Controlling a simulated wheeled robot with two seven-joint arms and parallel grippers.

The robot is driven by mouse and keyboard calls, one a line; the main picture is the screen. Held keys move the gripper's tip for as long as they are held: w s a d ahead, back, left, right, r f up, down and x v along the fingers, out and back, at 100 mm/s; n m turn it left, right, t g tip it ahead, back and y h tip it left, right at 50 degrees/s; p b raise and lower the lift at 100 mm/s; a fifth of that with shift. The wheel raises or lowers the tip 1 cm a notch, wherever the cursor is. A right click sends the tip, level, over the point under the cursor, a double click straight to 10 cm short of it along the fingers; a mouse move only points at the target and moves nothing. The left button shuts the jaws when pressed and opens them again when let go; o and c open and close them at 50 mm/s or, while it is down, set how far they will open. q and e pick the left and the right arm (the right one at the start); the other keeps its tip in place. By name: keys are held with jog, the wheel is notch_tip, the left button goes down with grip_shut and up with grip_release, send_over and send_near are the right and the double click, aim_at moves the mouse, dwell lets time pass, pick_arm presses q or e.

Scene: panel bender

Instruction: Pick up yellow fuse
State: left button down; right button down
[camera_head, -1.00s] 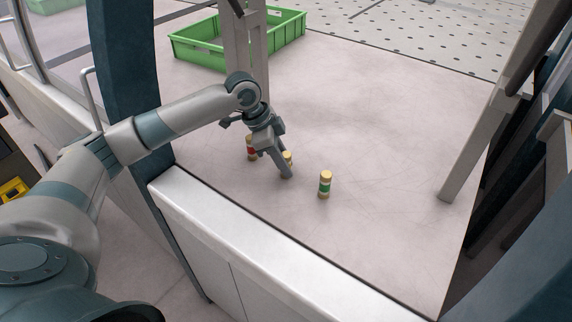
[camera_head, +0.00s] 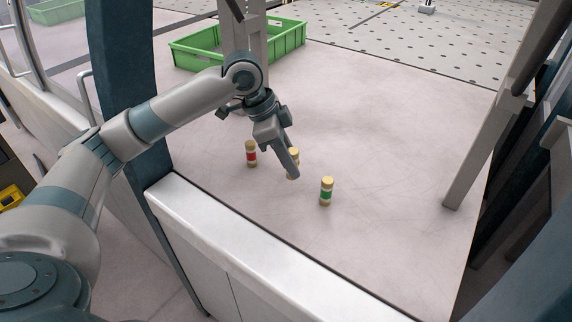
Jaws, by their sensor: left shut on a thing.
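My left gripper (camera_head: 288,167) is shut on the yellow fuse (camera_head: 294,154). A gripper finger covers most of the fuse, and its gold top end shows beside the finger. The fuse looks upright, at or slightly above the table; the finger hides its lower end. A fuse with a red band (camera_head: 251,155) stands upright to the left of the gripper. A fuse with a green band (camera_head: 327,193) stands upright to the right and nearer. My right gripper is not in view.
A green crate (camera_head: 290,45) sits at the back left, behind a grey post (camera_head: 243,45). A slanted grey post (camera_head: 478,155) stands at the right. The pale tabletop (camera_head: 400,130) between is clear. A raised metal edge (camera_head: 230,235) runs along the front.

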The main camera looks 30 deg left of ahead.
pick_arm(q)
jog(key=s+d+r+b, duration=0.1)
jog(key=s+d+r, duration=0.3)
jog(key=shift+s+d, duration=0.35)
jog(key=shift+s, duration=0.05)
jog(key=shift+s, duration=0.15)
dwell(0.4)
